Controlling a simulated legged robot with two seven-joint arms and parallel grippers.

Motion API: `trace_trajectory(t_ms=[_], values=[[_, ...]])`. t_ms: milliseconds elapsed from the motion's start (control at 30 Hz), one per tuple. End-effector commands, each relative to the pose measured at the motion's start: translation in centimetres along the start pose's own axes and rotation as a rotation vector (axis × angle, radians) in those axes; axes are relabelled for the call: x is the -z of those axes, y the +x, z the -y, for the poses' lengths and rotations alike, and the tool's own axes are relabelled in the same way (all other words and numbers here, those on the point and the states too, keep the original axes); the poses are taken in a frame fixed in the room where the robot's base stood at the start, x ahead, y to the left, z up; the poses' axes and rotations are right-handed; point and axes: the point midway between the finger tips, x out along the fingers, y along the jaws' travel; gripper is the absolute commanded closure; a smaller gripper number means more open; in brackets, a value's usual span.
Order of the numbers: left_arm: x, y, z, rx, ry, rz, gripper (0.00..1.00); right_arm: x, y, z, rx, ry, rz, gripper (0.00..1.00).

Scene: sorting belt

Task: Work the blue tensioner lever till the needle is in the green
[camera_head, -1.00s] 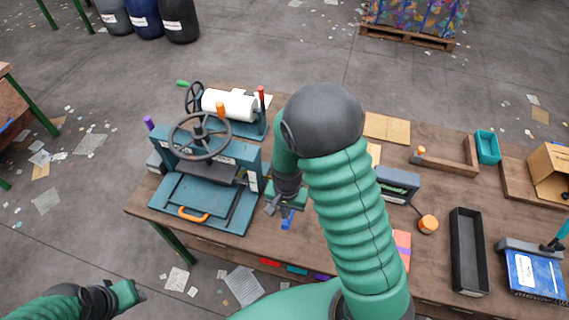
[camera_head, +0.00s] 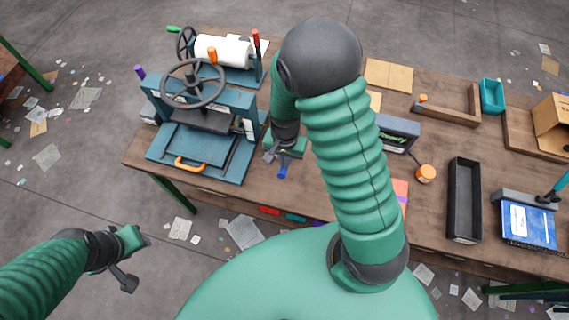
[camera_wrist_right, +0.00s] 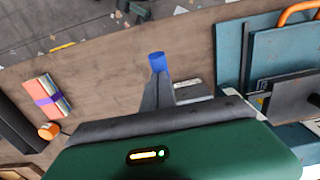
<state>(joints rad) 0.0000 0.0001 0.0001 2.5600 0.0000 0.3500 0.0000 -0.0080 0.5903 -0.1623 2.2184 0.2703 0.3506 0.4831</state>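The blue lever tip (camera_head: 282,173) shows at the table's front part, just below my right gripper (camera_head: 275,156) in the head view. The gripper is at or very close to the lever. I cannot tell whether its fingers close on it or only touch it. No needle or green band can be made out; my right arm and hand hide part of that area. My left gripper (camera_head: 127,262) hangs off the table at lower left, its opening unclear.
A teal press with a handwheel (camera_head: 192,84) stands left of my right gripper. A white roll (camera_head: 224,50) is behind it. Right of my arm are a small display box (camera_head: 397,134), an orange knob (camera_head: 426,174) and a black tray (camera_head: 464,200). Paper scraps litter the floor.

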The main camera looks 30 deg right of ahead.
Motion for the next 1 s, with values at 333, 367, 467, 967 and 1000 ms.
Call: trace_trajectory(t_ms=[333, 367, 467, 967, 1000], values=[[-0.2, 0.7, 0.0, 0.000, 0.000, 0.000, 0.64, -0.2, 0.9, 0.1, -0.002, -0.001, -0.002, 1.00], [-0.2, 0.8, 0.0, 0.000, 0.000, 0.000, 0.64, -0.2, 1.0, 0.1, -0.002, -0.001, -0.002, 1.00], [-0.2, 1.0, 0.0, 0.000, 0.000, 0.000, 0.64, -0.1, 1.3, 0.1, -0.001, -0.001, -0.002, 1.00], [-0.4, 1.9, 0.0, 0.000, 0.000, 0.000, 0.64, 0.0, 2.5, 0.1, -0.001, 0.000, -0.002, 1.00], [-0.5, 1.9, 0.0, 0.000, 0.000, 0.000, 0.64, 0.0, 2.6, 0.1, -0.001, 0.000, -0.002, 1.00]])
